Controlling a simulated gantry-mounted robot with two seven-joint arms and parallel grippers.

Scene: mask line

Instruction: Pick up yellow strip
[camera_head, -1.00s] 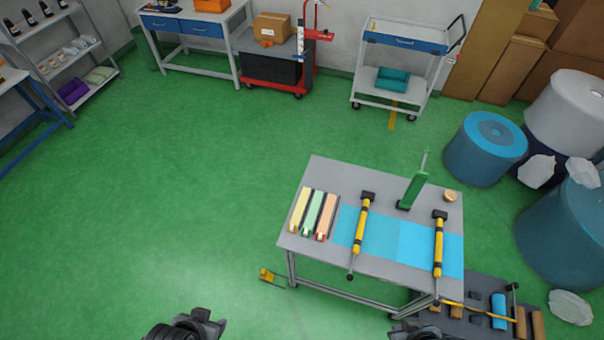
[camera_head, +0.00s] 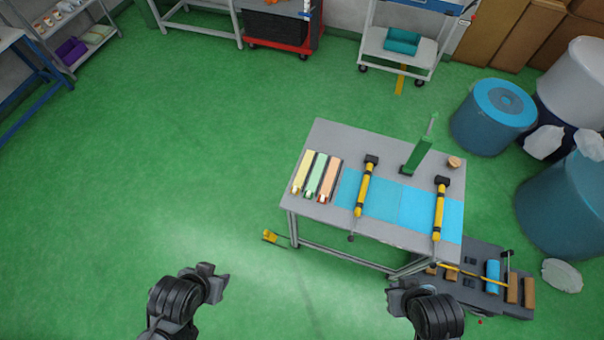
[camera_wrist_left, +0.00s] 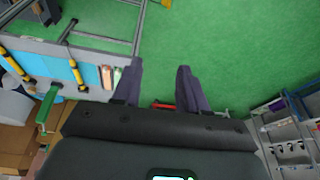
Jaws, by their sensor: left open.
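The yellow strip (camera_head: 302,173) lies at the left end of a row on the grey table (camera_head: 335,134), beside a green strip (camera_head: 316,176) and an orange strip (camera_head: 329,180). My left gripper (camera_head: 216,276) is over the floor, left of and nearer than the table, well apart from the strips. In the left wrist view its two fingers (camera_wrist_left: 160,88) are spread with nothing between them. The strips show small there beside a finger, and I cannot make out the yellow one. My right gripper (camera_head: 394,292) is in front of the table; its jaws are too unclear to read.
Two yellow-handled tools (camera_head: 366,187) (camera_head: 440,210) lie on blue sheets right of the strips. A green upright tool (camera_head: 416,156) stands behind them.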

